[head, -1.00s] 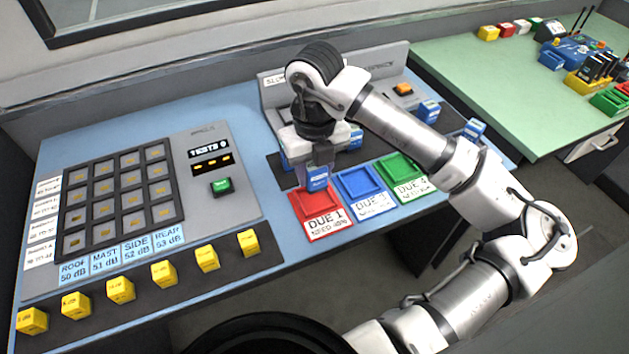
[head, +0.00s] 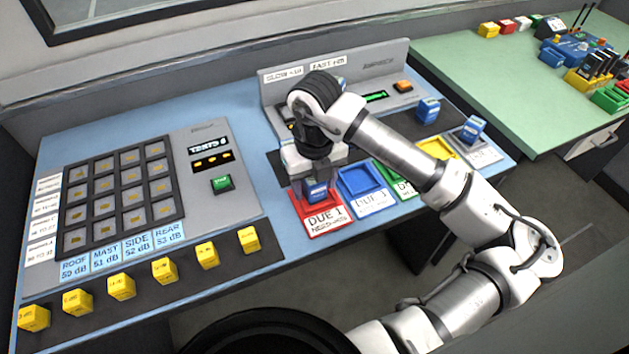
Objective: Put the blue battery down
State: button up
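My gripper (head: 316,184) points down over the red tray (head: 323,224) labelled DUE 1, at the front middle of the blue bench. It is shut on a blue battery (head: 317,191) with a pale label. The battery is upright and low, at the back part of the red tray. I cannot tell whether its base touches the tray floor. The fingers partly hide the battery's sides and the tray's back.
An empty blue tray (head: 361,184) sits just right of the red one. My arm partly hides the green tray (head: 404,187) and yellow tray (head: 436,148). Other blue batteries stand at the right (head: 428,110) and in the grey tray (head: 472,130). A charger panel (head: 376,82) rises behind.

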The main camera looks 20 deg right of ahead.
jog(key=shift+r, duration=0.15)
notch_tip(320, 180, up, 12)
jog(key=shift+b, duration=0.45)
dwell(0.4)
